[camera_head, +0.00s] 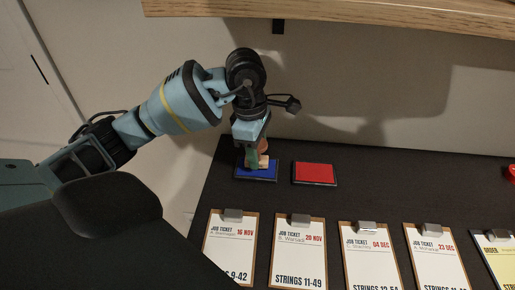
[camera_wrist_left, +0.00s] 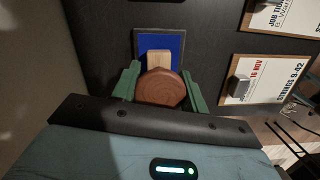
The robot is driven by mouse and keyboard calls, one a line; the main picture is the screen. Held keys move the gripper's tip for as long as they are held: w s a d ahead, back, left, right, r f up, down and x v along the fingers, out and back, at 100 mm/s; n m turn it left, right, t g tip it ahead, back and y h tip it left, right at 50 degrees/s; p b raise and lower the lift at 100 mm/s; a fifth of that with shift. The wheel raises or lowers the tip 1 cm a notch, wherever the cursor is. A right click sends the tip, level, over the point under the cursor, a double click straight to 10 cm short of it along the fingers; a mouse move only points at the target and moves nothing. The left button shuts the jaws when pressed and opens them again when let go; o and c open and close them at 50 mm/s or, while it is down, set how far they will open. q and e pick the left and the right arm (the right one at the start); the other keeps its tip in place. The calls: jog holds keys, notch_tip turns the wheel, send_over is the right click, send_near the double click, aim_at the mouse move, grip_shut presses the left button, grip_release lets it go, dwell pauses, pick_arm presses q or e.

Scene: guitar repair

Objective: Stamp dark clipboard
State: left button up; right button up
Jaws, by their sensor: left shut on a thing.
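My left gripper (camera_head: 258,150) is shut on a wooden stamp (camera_head: 264,160) above the blue ink pad (camera_head: 245,175). In the left wrist view, the stamp's round brown top (camera_wrist_left: 161,88) sits between the green fingers of my gripper (camera_wrist_left: 160,88), and its paler wooden block overlaps the blue pad (camera_wrist_left: 180,42). I cannot tell whether the stamp touches the pad. A clipboard with a dark edge and a yellowish order sheet (camera_head: 497,258) lies at the far right, cut off by the picture's edge. My right gripper is not in view.
A red ink pad (camera_head: 315,173) lies right of the blue one. Several brown clipboards with white job tickets (camera_head: 300,250) lie in a row along the front of the black table (camera_head: 400,185). A wooden shelf (camera_head: 350,17) hangs above. A red object (camera_head: 511,172) is at the right edge.

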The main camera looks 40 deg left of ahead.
pick_arm(q)
jog(key=shift+f, duration=0.5)
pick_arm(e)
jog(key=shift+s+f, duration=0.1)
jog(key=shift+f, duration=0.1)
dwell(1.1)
